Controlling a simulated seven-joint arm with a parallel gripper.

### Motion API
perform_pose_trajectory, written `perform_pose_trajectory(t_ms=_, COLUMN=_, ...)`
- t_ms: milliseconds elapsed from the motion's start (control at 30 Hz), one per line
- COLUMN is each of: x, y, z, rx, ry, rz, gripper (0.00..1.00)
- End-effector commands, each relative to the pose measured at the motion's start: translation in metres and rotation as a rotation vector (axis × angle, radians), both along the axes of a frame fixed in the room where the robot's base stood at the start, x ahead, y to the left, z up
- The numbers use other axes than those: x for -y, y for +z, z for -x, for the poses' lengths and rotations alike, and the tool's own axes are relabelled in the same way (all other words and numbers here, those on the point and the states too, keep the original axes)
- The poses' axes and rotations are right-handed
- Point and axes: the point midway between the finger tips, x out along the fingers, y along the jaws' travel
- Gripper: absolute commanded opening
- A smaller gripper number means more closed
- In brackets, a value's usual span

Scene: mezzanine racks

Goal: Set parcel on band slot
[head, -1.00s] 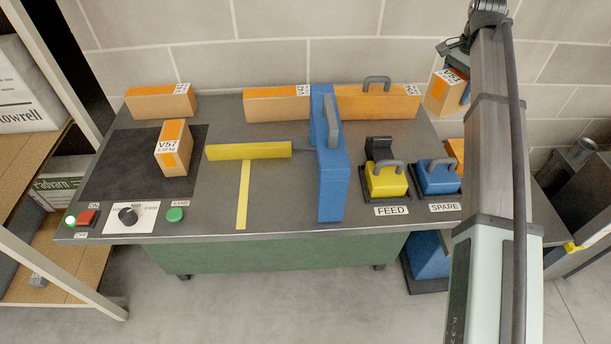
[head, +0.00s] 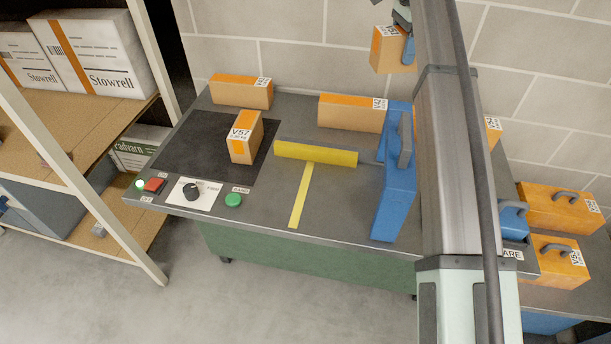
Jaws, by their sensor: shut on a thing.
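My gripper (head: 408,45) is at the top right of the head view, shut on an orange-topped cardboard parcel (head: 390,55). The parcel hangs in the air in front of the wall, above the back of the bench; its white label is too small to read surely. On the bench, a yellow line (head: 301,195) runs forward from a yellow bar (head: 315,152), left of an upright blue unit (head: 395,190). Which spot is the band slot is not marked legibly. A parcel labelled V57 (head: 242,140) stands on a dark mat (head: 185,150) at left.
Two more parcels stand at the bench's back, one at left (head: 240,92) and one in the middle (head: 350,113). A green button (head: 233,200), dial and red switch (head: 154,185) line the front left. Handled orange boxes (head: 560,205) sit at right. My arm hides the bench's right part.

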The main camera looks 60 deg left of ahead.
Motion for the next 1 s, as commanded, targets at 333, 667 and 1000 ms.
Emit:
perform_pose_trajectory(t_ms=333, x=-0.044, y=-0.083, z=0.121, rx=-0.001, ry=-0.063, rz=0.002, gripper=0.28)
perform_pose_trajectory(t_ms=667, x=-0.019, y=-0.16, z=0.229, rx=0.0, ry=-0.265, rz=0.001, gripper=0.28)
perform_pose_trajectory(t_ms=1000, x=0.005, y=-0.185, z=0.293, rx=0.0, ry=-0.369, rz=0.0, gripper=0.28)
